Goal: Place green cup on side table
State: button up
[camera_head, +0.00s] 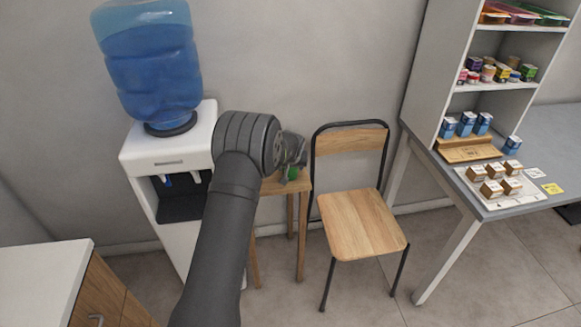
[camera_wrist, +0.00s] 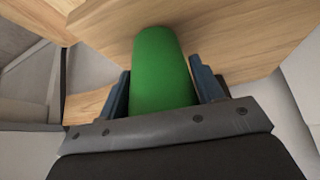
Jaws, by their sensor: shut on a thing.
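The green cup (camera_wrist: 160,70) is between the two fingers of my gripper (camera_wrist: 163,88) in the wrist view, and the gripper is shut on it. The wooden side table (camera_wrist: 225,35) fills the view behind the cup. In the head view, a small part of the green cup (camera_head: 293,173) shows beside my gripper (camera_head: 295,165), over the side table (camera_head: 270,187). My arm hides much of the table top. I cannot tell whether the cup's base touches the table.
A white water dispenser (camera_head: 160,150) with a blue bottle (camera_head: 150,65) stands left of the side table. A wooden chair (camera_head: 362,222) stands close on its right. A grey counter (camera_head: 525,205) with boxes is at the right. A white-topped cabinet (camera_head: 35,280) is at lower left.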

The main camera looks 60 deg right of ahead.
jog(key=shift+f, duration=0.2)
jog(key=o, duration=0.9)
jog(key=shift+o, duration=0.2)
jog(key=shift+r, duration=0.1)
jog(key=shift+r, duration=0.2)
jog(key=v, duration=1.1)
jog(key=shift+a+r, duration=0.25)
jog(key=shift+r, duration=0.1)
jog(key=shift+s, duration=0.1)
